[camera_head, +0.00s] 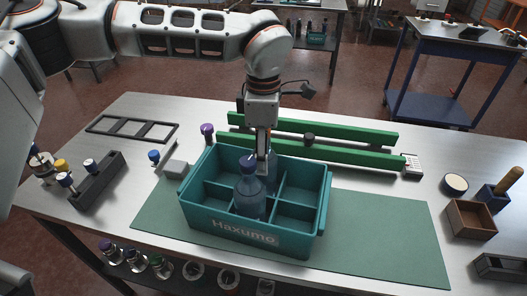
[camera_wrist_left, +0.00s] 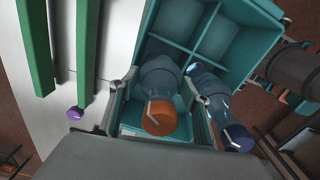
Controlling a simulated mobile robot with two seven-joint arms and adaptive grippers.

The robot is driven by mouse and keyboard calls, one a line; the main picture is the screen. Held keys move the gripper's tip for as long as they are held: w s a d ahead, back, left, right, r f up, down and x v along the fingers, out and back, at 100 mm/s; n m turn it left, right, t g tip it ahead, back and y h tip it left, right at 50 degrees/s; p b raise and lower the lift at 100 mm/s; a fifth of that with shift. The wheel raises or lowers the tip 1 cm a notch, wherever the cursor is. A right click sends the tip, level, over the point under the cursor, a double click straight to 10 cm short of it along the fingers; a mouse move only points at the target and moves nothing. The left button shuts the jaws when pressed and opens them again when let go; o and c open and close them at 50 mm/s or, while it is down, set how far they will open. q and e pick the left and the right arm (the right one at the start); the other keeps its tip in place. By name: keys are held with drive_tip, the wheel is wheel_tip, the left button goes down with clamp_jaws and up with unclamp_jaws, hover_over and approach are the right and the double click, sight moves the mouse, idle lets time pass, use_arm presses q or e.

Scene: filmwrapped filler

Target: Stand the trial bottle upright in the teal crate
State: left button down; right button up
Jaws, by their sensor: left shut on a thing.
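The teal crate (camera_head: 205,219), with divider walls, stands on the green mat. My left gripper (camera_head: 262,168) reaches down over its middle and is shut on a clear bluish bottle (camera_head: 272,163) with an orange cap (camera_wrist_left: 160,117). In the left wrist view, the gripper's fingers (camera_wrist_left: 160,100) lie on either side of this bottle. Its lower part is hidden in the head view, so I cannot tell whether it touches the crate floor. A second bluish bottle (camera_head: 249,198) with a dark blue cap stands in the front middle compartment, close to the held one. My right gripper is not in view.
Green rails (camera_head: 330,150) lie behind the crate. A wooden box (camera_head: 471,220) stands at the right. The green mat (camera_head: 385,235) is clear right of the crate.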

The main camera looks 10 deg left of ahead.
use_arm(q)
drive_tip(key=c, duration=1)
unclamp_jaws()
drive_tip(key=shift+f, duration=0.15)
drive_tip(key=shift+c, duration=0.2)
wheel_tip(320, 180, up, 12)
drive_tip(key=shift+r+b, duration=0.2)
drive_tip(key=shift+b, duration=0.1)
